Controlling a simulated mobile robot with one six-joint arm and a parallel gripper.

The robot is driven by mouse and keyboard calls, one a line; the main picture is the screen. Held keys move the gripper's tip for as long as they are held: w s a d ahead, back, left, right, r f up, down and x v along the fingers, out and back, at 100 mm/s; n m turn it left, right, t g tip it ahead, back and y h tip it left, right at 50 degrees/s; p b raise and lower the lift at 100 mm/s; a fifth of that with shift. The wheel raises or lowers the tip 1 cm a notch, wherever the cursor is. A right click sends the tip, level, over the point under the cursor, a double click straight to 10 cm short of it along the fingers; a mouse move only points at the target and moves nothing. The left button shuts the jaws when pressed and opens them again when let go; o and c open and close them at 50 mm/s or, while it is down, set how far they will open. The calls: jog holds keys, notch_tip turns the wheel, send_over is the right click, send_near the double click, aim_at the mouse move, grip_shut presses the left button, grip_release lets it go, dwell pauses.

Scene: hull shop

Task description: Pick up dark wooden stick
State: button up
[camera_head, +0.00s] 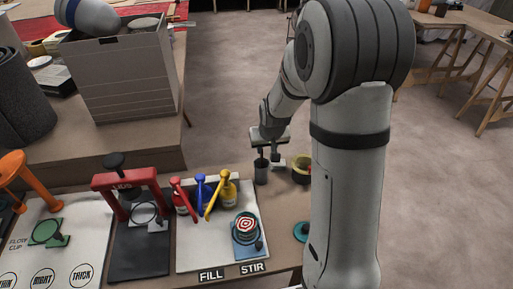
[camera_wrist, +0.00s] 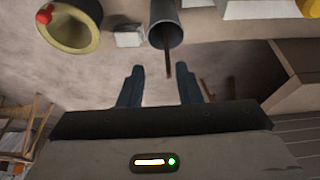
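The dark wooden stick (camera_wrist: 168,64) stands in a grey cylindrical cup (camera_wrist: 166,27) and pokes out of its mouth towards my gripper in the wrist view. My gripper (camera_wrist: 161,72) is open and empty, with its two dark fingers apart. The stick's tip lies near the fingertips, between them as seen in the picture; contact is not visible. In the head view my gripper (camera_head: 268,151) is above the grey cup (camera_head: 261,174) near the table's back edge. I cannot make out the stick there.
A yellow round container (camera_head: 301,168) and a small white block (camera_head: 278,162) stand right of the cup. Bottles and red, blue and yellow tools (camera_head: 203,193) are to the left. A large grey box (camera_head: 120,80) stands on the left bench.

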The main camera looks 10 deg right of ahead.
jog(key=x, duration=0.7)
jog(key=shift+w+a+f+b, duration=0.2)
jog(key=shift+w+a+b, duration=0.1)
jog(key=shift+w+a, duration=0.2)
jog(key=shift+d, duration=0.1)
jog(key=shift+c, duration=0.3)
grip_shut()
